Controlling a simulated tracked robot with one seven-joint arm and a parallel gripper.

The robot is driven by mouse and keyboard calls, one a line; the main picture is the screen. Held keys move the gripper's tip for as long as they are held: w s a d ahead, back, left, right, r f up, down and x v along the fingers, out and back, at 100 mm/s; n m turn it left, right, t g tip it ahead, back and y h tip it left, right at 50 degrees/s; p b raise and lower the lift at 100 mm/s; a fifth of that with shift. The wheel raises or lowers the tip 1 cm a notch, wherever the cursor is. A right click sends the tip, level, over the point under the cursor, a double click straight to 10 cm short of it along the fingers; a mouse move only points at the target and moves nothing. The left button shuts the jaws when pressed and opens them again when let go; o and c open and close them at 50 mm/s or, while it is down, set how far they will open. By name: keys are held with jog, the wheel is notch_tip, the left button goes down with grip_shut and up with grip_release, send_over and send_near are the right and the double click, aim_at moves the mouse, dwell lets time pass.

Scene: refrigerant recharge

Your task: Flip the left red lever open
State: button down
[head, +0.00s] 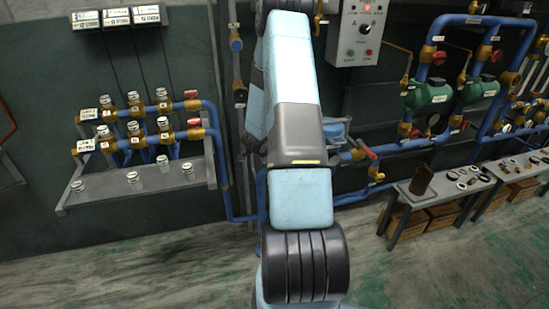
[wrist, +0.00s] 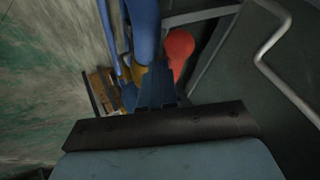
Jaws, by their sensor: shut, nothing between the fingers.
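In the wrist view my gripper (wrist: 155,88) is shut and empty, its dark fingers together. A rounded red part (wrist: 180,46), which looks like a lever end, lies just beyond the fingertips and slightly right. Blue pipe (wrist: 146,30) and a brass fitting (wrist: 138,72) are beside it; whether the fingers touch the red part cannot be told. In the head view a red lever (head: 367,152) sits on the low blue pipe right of my arm. Two more red levers, an upper one (head: 192,94) and a lower one (head: 194,122), are on the left pipes. My arm hides my fingertips there.
A grey shelf (head: 140,189) with several small jars is at the left. Green pumps (head: 430,96) and a control box (head: 357,35) are at the right. A bench (head: 409,190) stands below the pumps. In the wrist view a bent metal rod (wrist: 270,62) is at right.

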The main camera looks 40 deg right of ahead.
jog(key=v, duration=0.9)
jog(key=shift+a, duration=0.25)
jog(key=shift+r, duration=0.1)
jog(key=w+a+r+n+t+y, duration=0.2)
jog(key=a+r+n+t+y, duration=0.35)
jog(key=a+r, duration=1.15)
jog(key=s+a+r+n+g+y, duration=0.1)
jog(key=s+a+r+n, duration=0.3)
jog(key=s+r, duration=0.15)
jog(key=s+a+r+n+g, duration=0.1)
jog(key=s+a+r+n, duration=0.3)
jog(key=r, duration=0.3)
jog(key=s+a+r+n+g, duration=0.1)
jog(key=s+a+r+n, duration=0.1)
jog(key=s, duration=0.8)
jog(key=s+a+r+n+g, duration=0.1)
jog(key=s+r+n, duration=0.3)
jog(key=s, duration=0.6)
jog(key=shift+s+a+r+n, duration=0.25)
jog(key=shift+a+r+n, duration=0.05)
jog(key=shift+a+n, duration=0.25)
